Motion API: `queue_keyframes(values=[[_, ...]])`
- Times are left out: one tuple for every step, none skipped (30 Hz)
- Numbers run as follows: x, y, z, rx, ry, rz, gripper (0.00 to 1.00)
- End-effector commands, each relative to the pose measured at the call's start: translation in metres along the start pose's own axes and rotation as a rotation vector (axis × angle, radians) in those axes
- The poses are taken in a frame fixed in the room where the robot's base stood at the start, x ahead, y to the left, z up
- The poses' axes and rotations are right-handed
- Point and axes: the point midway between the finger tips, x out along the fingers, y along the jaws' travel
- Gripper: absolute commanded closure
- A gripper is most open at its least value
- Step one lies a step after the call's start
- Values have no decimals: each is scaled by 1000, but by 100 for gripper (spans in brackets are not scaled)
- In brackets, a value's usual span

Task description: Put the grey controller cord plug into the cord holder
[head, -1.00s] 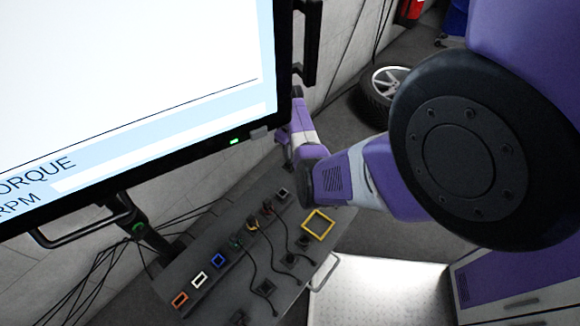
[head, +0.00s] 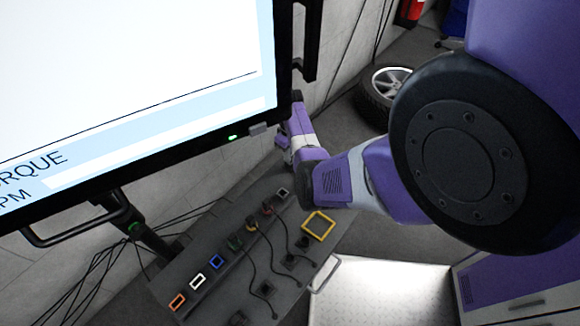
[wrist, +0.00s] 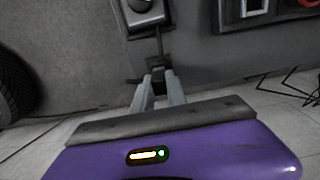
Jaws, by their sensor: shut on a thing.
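In the wrist view my gripper (wrist: 158,92) is shut on a small dark plug (wrist: 158,74), with a cord running up from it to a grey box with a round knob (wrist: 146,12). The grey-framed cord holder (wrist: 255,8) is at the top right of the wrist view, apart from the plug. In the head view the grey-framed holder (head: 283,192) is at the far end of the row on the dark bench. My gripper is not clear in the head view, where my arm and the screen edge crowd it.
The dark bench holds other framed holders: orange (head: 178,302), white (head: 198,281), blue (head: 216,261), then green, amber and red with cords. A yellow square frame (head: 305,232) lies beside them. A large screen (head: 130,80) overhangs the left. A wheel (head: 376,96) stands behind.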

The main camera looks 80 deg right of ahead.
Motion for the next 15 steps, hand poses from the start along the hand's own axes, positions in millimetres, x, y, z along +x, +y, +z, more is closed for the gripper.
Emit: queue_keyframes(values=[[0,0,0,0,0,0,80],[0,0,0,0,0,0,75],[0,0,0,0,0,0,67],[0,0,0,0,0,0,61],[0,0,0,0,0,0,57],[0,0,0,0,0,0,57],[0,0,0,0,0,0,57],[0,0,0,0,0,0,57],[0,0,0,0,0,0,57],[0,0,0,0,0,0,57],[0,0,0,0,0,0,57],[0,0,0,0,0,0,57],[0,0,0,0,0,0,57],[-1,0,0,0,0,0,57],[-3,0,0,0,0,0,57]])
